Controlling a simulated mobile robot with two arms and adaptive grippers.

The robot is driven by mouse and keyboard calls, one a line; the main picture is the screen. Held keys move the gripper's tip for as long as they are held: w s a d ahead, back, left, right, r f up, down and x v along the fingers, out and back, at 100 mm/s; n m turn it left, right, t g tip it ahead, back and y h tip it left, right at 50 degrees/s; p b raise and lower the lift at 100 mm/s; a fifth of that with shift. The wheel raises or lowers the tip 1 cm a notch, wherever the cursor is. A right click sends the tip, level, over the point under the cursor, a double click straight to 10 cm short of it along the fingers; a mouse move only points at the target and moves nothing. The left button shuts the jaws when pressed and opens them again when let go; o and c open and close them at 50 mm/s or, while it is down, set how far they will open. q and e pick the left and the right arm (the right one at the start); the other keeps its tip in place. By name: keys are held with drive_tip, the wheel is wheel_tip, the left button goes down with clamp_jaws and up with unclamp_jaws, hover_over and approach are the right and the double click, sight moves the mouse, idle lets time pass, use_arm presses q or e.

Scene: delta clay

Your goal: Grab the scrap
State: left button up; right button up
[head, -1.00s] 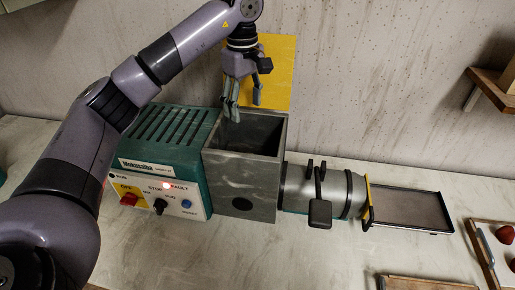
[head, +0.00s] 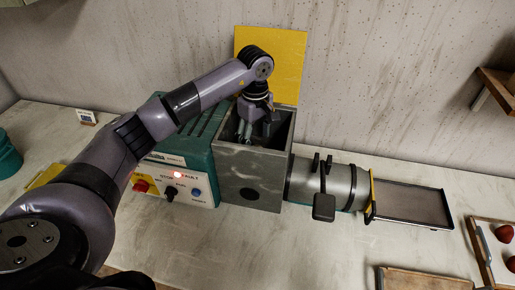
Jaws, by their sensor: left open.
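The machine has a grey square hopper (head: 249,178) with an open top. My left gripper (head: 243,137) points down inside the hopper's mouth, with its fingers apart near the left inner wall. The scrap itself cannot be made out; the hopper's inside is dark and partly covered by my gripper and wrist. My right gripper is not in the picture.
A green control box (head: 200,150) with a red light, switch and knobs adjoins the hopper. A metal barrel (head: 342,187) leads right to a dark tray (head: 412,203). A yellow panel (head: 285,62) stands behind. A wooden tray (head: 478,240) lies far right.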

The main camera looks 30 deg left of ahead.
use_arm(q)
drive_tip(key=f+p, duration=0.1)
drive_tip(key=f, duration=0.2)
drive_tip(key=shift+d+f+p, duration=0.2)
drive_tip(key=shift+f+p, duration=0.05)
drive_tip(key=shift+p, duration=0.1)
drive_tip(key=shift+f, duration=0.35)
drive_tip(key=shift+c, duration=0.3)
drive_tip(key=c, duration=1.2)
